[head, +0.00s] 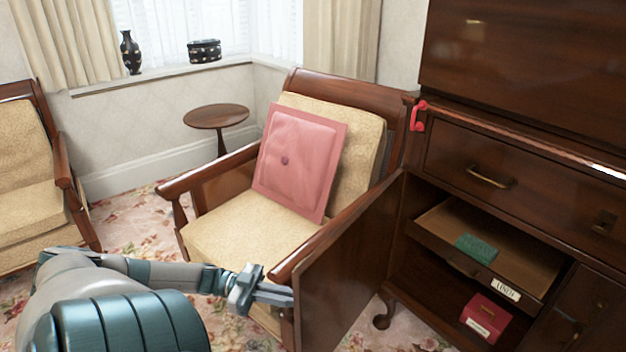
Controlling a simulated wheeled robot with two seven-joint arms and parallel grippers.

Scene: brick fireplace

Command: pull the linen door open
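A dark wooden cabinet door (350,262) stands swung open on the left of the cabinet, in front of the armchair. Behind its opening, a small white label (507,289), its lettering hard to read, sits on the front of an inner drawer. My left gripper (284,296) is by the outer left edge of the open door. Its fingers point right toward the door; I cannot tell whether they touch it, or how far apart they are. The door's handle is not visible. My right gripper is not in view.
The armchair (235,228) with a pink cushion (298,160) stands close behind the door. The inner drawer (510,240) holds a green box (477,247); a red box (486,317) lies below. A closed door (568,318) is at lower right. A red handle (418,116) is above.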

